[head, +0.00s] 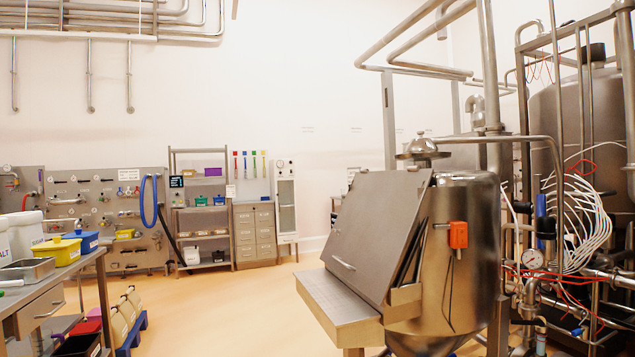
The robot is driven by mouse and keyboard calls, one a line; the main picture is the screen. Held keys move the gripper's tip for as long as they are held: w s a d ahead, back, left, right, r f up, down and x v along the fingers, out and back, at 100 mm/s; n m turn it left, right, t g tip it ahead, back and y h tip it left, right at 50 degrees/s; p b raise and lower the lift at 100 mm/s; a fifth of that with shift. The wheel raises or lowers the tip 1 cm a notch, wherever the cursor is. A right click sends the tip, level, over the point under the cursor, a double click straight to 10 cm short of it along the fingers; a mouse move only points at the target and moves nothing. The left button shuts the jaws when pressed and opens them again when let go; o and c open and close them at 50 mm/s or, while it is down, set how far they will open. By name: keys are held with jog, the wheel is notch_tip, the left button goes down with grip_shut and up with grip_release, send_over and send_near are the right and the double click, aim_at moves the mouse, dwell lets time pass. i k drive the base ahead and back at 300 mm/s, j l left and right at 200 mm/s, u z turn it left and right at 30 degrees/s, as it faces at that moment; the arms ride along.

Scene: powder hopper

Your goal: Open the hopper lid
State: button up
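The powder hopper (460,250) is a shiny steel vessel right of centre in the head view. Its lid (378,222) is a flat, sloped steel panel on the hopper's left front, and it looks closed. A bar handle (343,263) sits near the lid's lower edge. A flat steel shelf (335,300) juts out below the lid. Dark edges show along the lid's right side; I cannot tell whether they are a gap. My gripper is not in view.
An orange box (458,235) is fixed to the hopper's side. Pipes, hoses and a gauge (532,259) crowd the right. A steel bench (50,290) with tubs stands at left, with jugs (125,312) on a blue base beside it. The floor (230,310) between bench and hopper is clear.

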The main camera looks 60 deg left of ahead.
aim_at(376, 220)
jog(key=i+j+u, duration=0.1)
jog(key=j+u, duration=0.2)
jog(key=i+j+u, duration=0.15)
jog(key=j+u, duration=0.15)
jog(key=i+j+u, duration=0.4)
jog(key=i+j, duration=0.3)
jog(key=j, duration=0.15)
jog(key=i+j, duration=0.4)
jog(key=j, duration=0.15)
jog(key=i+j+u, duration=0.15)
jog(key=i+j, duration=0.25)
jog(key=j, duration=0.15)
jog(key=u, duration=2.1)
jog(key=k+l+u, duration=0.15)
jog(key=u, duration=0.3)
jog(key=k+l+u, duration=0.25)
jog(key=u, duration=0.2)
